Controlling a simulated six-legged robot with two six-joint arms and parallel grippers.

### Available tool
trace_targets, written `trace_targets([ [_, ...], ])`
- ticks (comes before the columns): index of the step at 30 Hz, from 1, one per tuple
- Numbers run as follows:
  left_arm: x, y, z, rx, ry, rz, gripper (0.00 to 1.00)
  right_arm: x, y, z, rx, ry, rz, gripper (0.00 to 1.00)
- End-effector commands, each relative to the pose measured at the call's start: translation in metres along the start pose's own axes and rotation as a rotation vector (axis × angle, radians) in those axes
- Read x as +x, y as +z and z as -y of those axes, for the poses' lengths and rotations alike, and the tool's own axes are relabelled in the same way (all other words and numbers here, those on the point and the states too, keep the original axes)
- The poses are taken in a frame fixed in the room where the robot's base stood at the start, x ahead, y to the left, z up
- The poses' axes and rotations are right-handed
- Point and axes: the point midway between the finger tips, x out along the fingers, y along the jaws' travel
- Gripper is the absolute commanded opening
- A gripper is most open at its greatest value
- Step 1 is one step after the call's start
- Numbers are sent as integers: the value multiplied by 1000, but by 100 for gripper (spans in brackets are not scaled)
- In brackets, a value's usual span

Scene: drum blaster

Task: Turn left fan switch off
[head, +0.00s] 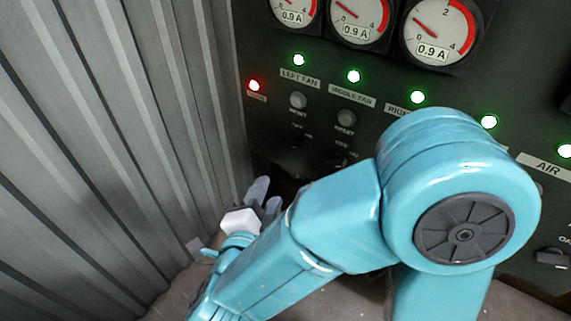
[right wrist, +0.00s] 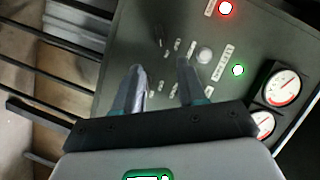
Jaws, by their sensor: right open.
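The LEFT FAN label (head: 299,77) is on the dark control panel, with a lit green lamp (head: 299,60) above it and a round grey reset button (head: 298,100) below. A dark switch (head: 297,140) shows faintly under that button; its setting cannot be read. My right gripper (head: 267,194) is open and empty, low and left of the switch in the head view. In the right wrist view its two fingers (right wrist: 160,65) point toward the panel, and the reset button (right wrist: 205,55) shows beyond them. Contact with the switch cannot be seen. My left gripper is out of view.
A ribbed grey metal wall (head: 100,150) stands close on the left. Several gauges, including one reading 0.9 A (head: 440,30), line the panel top. A red lamp (head: 254,85) glows at the left edge. My right arm covers the lower middle panel.

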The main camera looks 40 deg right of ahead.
Motion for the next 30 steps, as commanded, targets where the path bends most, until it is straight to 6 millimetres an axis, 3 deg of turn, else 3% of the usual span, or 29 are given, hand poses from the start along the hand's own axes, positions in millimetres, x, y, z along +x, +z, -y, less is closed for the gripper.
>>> trace_targets([
  [5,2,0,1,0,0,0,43,16,-4,0,14,5,-18,40],
  [21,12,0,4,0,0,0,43,136,-2,1,8,1,-11,40],
  [30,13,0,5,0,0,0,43,158,-2,2,8,0,-9,40],
])
